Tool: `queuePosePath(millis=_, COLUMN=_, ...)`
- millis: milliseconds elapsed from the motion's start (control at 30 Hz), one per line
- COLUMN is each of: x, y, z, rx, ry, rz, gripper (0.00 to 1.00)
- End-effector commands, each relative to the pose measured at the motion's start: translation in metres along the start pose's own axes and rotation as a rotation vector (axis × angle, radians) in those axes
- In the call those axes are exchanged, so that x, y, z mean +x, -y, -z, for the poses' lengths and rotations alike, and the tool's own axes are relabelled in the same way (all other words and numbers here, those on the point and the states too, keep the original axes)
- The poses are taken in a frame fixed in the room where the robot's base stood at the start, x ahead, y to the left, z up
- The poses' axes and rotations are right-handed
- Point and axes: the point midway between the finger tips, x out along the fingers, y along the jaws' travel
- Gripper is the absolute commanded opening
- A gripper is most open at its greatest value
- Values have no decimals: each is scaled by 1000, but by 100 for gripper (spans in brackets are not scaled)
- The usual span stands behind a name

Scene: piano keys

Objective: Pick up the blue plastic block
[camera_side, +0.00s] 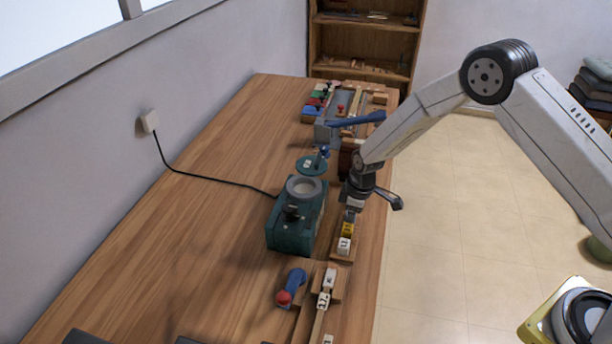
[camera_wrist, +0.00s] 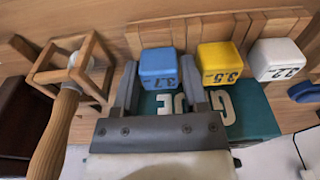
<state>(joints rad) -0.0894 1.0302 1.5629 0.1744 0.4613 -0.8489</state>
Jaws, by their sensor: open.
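The blue block (camera_wrist: 158,70), marked 3.1, stands in a row with a yellow block (camera_wrist: 220,62) and a white block (camera_wrist: 276,60) in the wrist view. My gripper (camera_wrist: 161,80) is open, with one finger on each side of the blue block. I cannot tell whether either finger touches it. In the side view my gripper (camera_side: 351,208) is low over the far end of this row. The yellow block (camera_side: 347,230) and white block (camera_side: 343,246) show there on a wooden strip, while the blue block is hidden by the gripper.
A teal machine (camera_side: 291,232) stands close to the left of my gripper, its cord running to the wall. A blue-and-red tool (camera_side: 291,287) and more white blocks (camera_side: 323,300) are nearer the camera. In the wrist view, a wooden frame (camera_wrist: 75,68) and rod (camera_wrist: 55,135) are at left.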

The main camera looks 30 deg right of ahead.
Motion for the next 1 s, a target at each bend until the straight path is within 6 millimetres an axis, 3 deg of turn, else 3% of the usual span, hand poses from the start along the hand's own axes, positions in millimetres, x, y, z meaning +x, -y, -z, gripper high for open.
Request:
queuePosePath(millis=400, x=0, y=0, z=0, rx=0, ry=0, rz=0, gripper=56)
queuePosePath(millis=600, x=0, y=0, z=0, rx=0, ry=0, rz=0, gripper=0)
queuePosePath(millis=1000, x=-4, y=0, z=1, rx=0, ry=-1, rz=-1, gripper=0)
